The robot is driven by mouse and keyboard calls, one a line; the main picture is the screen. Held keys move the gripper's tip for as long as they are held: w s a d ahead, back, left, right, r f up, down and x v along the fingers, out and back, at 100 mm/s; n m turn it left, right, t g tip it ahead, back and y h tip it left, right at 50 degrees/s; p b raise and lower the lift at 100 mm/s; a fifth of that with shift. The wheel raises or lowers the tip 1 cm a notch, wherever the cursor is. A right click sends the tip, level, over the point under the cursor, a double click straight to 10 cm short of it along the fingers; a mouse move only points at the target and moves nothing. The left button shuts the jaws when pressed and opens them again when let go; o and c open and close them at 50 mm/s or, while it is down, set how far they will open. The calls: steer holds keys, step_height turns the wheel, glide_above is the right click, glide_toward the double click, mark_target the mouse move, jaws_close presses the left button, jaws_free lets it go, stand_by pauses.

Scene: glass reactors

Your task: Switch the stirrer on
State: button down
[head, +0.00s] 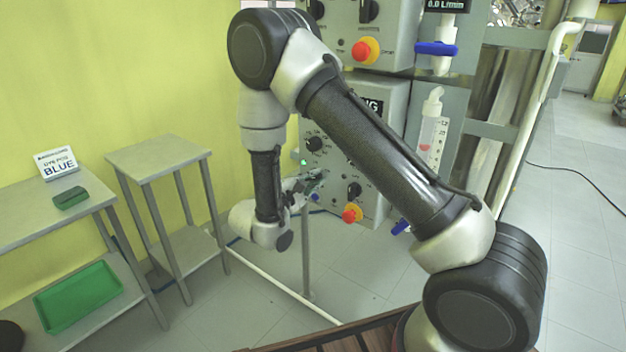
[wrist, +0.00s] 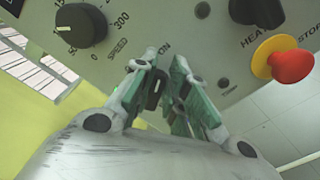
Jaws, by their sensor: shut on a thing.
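The grey stirrer control box (head: 375,200) is on the frame in the head view, and its face (wrist: 160,25) fills the top of the wrist view. My gripper (head: 314,182) is at the lower left of this face. In the wrist view its fingertips (wrist: 168,70) are close together just below the ON label (wrist: 163,49), shut on what seems to be the stirrer switch. The switch itself is hidden between the fingers, so its position cannot be told. The black speed knob (wrist: 80,25) is up and left of the fingers. A green light (head: 303,162) shows on the box.
The red stop button (wrist: 291,66) with its yellow collar and the black heat knob (wrist: 258,10) are right of the fingers. A similar box (head: 385,35) is above. A small grey table (head: 160,150) and a bench with a green tray (head: 78,297) stand left.

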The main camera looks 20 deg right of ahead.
steer(key=c, duration=1.4)
jaws_free()
steer(key=v, duration=1.2)
